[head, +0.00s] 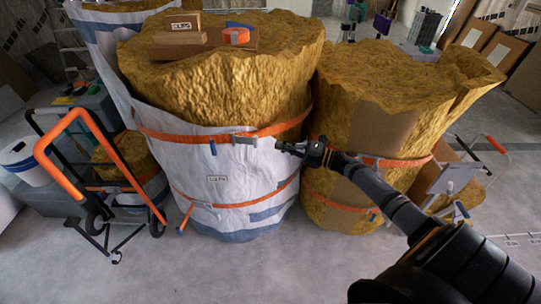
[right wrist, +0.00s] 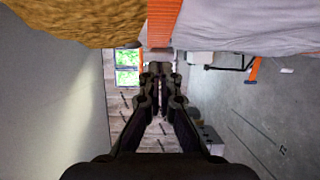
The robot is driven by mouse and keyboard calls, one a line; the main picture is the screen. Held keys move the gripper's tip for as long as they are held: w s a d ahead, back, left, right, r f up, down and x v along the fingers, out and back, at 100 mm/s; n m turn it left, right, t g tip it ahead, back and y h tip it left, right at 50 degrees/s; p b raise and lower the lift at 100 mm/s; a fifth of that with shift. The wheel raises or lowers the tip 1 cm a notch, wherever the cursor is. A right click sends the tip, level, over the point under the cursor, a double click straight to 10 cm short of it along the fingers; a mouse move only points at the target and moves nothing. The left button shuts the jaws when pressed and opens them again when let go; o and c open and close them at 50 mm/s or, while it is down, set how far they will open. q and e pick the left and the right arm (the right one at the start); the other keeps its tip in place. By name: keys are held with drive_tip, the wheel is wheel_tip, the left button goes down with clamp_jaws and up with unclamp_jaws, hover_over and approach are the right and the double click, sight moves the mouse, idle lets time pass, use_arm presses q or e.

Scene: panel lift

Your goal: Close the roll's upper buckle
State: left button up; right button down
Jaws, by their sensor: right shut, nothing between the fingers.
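The roll (head: 215,110) stands in the middle of the head view, yellow insulation with a white wrap around its lower part. Its upper orange strap (head: 170,137) runs around it and carries a grey buckle (head: 244,139) at the front. In the right wrist view the shut fingers (right wrist: 158,72) point past the strap (right wrist: 162,22); the buckle is not clear there. My left gripper is not in view.
A second strapped roll (head: 365,100) stands at the right, behind my right arm. An orange-handled cart (head: 75,125) stands at the left near a white bucket (head: 25,163). The floor in front is clear.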

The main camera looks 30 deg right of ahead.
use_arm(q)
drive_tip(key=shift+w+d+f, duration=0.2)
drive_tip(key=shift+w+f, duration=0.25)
use_arm(e)
drive_tip(key=shift+s+d+r, duration=0.15)
drive_tip(key=shift+d, duration=0.45)
drive_tip(key=shift+s+d+r, duration=0.15)
drive_tip(key=shift+d, duration=0.45)
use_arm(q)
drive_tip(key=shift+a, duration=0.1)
use_arm(e)
drive_tip(key=shift+f, duration=0.1)
